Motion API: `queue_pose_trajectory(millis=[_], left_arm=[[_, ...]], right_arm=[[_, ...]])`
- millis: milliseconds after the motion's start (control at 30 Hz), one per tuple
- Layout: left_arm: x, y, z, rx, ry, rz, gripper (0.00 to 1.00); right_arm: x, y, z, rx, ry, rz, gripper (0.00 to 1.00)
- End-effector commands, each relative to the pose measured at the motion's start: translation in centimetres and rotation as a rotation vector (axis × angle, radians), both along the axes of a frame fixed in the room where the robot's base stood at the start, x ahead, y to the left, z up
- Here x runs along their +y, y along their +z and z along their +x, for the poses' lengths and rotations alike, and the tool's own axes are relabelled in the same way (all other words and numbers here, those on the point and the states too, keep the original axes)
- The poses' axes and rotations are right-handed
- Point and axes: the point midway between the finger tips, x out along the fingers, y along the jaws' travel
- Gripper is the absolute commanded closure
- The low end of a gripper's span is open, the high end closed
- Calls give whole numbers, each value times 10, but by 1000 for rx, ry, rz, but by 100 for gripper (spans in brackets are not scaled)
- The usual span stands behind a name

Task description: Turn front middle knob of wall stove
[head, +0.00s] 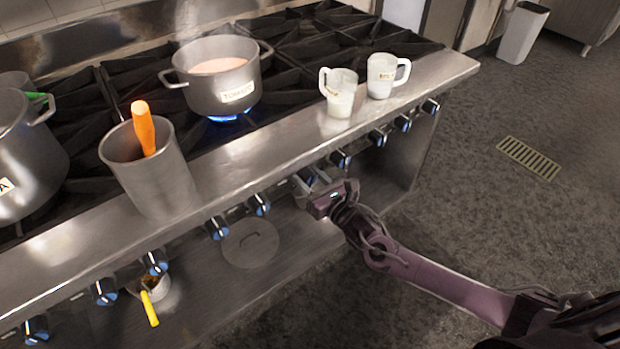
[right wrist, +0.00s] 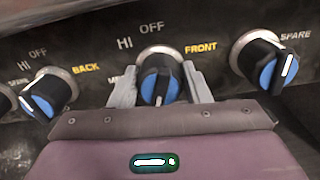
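The wall stove has a row of black and blue knobs along its front panel. One knob, labelled FRONT (right wrist: 160,80), is centred in the right wrist view, with its white mark pointing down. My right gripper (head: 312,182) is at the stove's front in the head view. Its two grey fingers lie on either side of that knob in the right wrist view and appear to press against it. The knob is mostly hidden by the gripper in the head view. My left gripper is not in view.
A blue flame (head: 223,118) burns under a pot (head: 217,85). A metal canister (head: 150,180) and two mugs (head: 339,92) (head: 384,75) stand on the front ledge. A BACK knob (right wrist: 47,92) and a SPARE knob (right wrist: 264,64) flank the gripper. Open floor lies to the right.

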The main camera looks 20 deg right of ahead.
Motion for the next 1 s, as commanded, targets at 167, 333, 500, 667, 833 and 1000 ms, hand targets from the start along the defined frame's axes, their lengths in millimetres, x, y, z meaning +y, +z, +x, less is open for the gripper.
queue_pose_trajectory(millis=[167, 333, 500, 667, 833, 1000], left_arm=[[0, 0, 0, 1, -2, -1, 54], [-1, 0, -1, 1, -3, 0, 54], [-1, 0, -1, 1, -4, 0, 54], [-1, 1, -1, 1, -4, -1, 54], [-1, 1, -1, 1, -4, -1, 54], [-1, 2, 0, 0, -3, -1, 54]], right_arm=[[0, 0, 0, 0, 0, 0, 81], [0, 0, 0, 2, 0, 7, 81], [-1, 0, 0, 17, -1, 47, 81], [-1, 0, 0, 48, -1, 132, 81], [-1, 0, 0, 96, -1, 264, 81], [-1, 0, 0, 151, 0, 416, 81]])
